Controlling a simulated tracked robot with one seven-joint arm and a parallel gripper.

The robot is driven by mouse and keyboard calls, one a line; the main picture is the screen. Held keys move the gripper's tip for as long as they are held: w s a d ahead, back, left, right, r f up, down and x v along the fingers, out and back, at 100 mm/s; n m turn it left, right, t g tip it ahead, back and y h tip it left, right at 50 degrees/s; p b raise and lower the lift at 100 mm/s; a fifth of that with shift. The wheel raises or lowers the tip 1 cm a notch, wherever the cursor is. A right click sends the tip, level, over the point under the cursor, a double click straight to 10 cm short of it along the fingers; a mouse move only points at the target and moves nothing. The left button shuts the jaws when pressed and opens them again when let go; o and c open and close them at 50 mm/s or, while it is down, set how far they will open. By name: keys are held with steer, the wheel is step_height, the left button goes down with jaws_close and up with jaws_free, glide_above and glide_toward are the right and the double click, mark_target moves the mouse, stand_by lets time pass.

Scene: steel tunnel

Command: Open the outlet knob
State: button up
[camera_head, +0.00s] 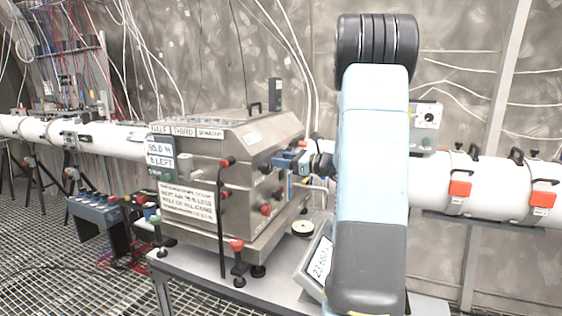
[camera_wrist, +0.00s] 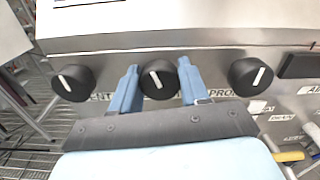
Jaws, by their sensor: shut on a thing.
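Three black round knobs with white pointer lines sit in a row on a steel panel in the wrist view. My gripper (camera_wrist: 158,68) has its blue fingers on either side of the middle knob (camera_wrist: 157,84) and is shut on it. That knob's line leans slightly left of upright. The left knob (camera_wrist: 72,83) and the right knob (camera_wrist: 247,77) stand clear of the fingers. Labels below are partly covered by my gripper, so I cannot read which is the outlet. In the head view, my gripper (camera_head: 290,160) is at the right side of the steel box (camera_head: 190,180); the knob is hidden there.
A white beam pipe (camera_head: 480,188) with orange boxes runs behind my arm. A tilted display (camera_head: 318,262) stands on the table below my arm. Red-handled clamps (camera_head: 237,246) stand at the box's front. Several handles (camera_wrist: 290,156) sit low right in the wrist view.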

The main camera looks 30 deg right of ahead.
steer(key=n, duration=1.3)
steer(key=shift+s+a+f+n, duration=0.15)
steer(key=shift+f+n, duration=0.1)
steer(key=shift+n, duration=0.15)
steer(key=n, duration=0.7)
steer(key=shift+f, duration=0.25)
steer(key=n, duration=0.6)
steer(key=shift+f+n, duration=0.15)
steer(key=shift+n, duration=0.25)
steer(key=o, duration=1)
steer(key=shift+r, duration=0.25)
